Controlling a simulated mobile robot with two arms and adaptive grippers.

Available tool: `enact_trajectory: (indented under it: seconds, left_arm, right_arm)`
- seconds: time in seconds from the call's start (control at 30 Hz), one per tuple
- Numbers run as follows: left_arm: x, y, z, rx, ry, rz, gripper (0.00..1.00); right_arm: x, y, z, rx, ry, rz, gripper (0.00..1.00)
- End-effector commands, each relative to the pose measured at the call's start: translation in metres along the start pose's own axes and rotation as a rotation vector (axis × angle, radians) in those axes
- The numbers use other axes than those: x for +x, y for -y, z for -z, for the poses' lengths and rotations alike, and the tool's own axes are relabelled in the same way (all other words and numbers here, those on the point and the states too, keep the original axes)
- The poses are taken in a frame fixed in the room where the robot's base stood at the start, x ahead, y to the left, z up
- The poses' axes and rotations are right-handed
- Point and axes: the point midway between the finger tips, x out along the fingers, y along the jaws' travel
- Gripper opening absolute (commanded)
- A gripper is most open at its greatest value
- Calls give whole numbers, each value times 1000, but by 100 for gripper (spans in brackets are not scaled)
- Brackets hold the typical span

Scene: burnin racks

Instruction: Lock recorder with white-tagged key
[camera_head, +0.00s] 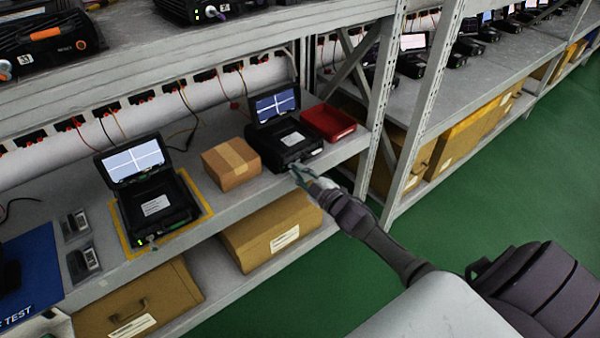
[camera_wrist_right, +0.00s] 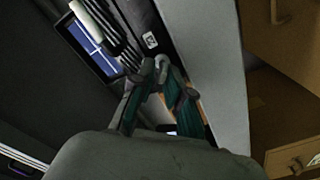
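A black recorder (camera_head: 289,142) with a raised lit screen stands at the right end of the middle shelf. My right gripper (camera_head: 297,172) is at its front lower edge, fingers toward it. In the right wrist view the fingertips (camera_wrist_right: 156,66) come close together beside the recorder's front face (camera_wrist_right: 152,22). I cannot make out a key or white tag between them, nor whether they touch the recorder. Another open recorder (camera_head: 158,203), with a green light, stands inside a yellow outline further left. My left gripper is not in view.
A cardboard box (camera_head: 231,163) stands just left of the right-hand recorder, and a red tray (camera_head: 328,123) just right of it. A shelf post (camera_head: 384,85) rises beyond the tray. A blue mat (camera_head: 35,262) and two small grey devices (camera_head: 84,260) lie at the left.

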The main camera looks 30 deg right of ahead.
Motion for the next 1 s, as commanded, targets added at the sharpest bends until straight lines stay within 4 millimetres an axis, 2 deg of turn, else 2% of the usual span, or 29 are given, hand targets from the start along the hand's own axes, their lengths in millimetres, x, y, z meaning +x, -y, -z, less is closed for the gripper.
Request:
enact_trajectory:
  seconds: [0.13, 0.27, 0.5, 0.7, 0.83, 1.0]
  left_arm:
    - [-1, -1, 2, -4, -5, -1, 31]
    - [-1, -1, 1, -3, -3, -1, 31]
    - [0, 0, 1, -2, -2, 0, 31]
    - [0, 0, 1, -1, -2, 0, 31]
    - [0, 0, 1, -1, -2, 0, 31]
    - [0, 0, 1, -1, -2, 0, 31]
  right_arm:
    - [-2, 0, 2, 2, -4, -1, 16]
    - [-18, 2, 0, 2, -1, 2, 16]
    - [-68, 2, -1, 2, 1, 3, 16]
    - [-104, 1, -1, 2, 2, 1, 16]
    - [-116, 0, 0, 2, 0, 0, 16]
    - [-121, 0, 0, 1, -1, -1, 16]
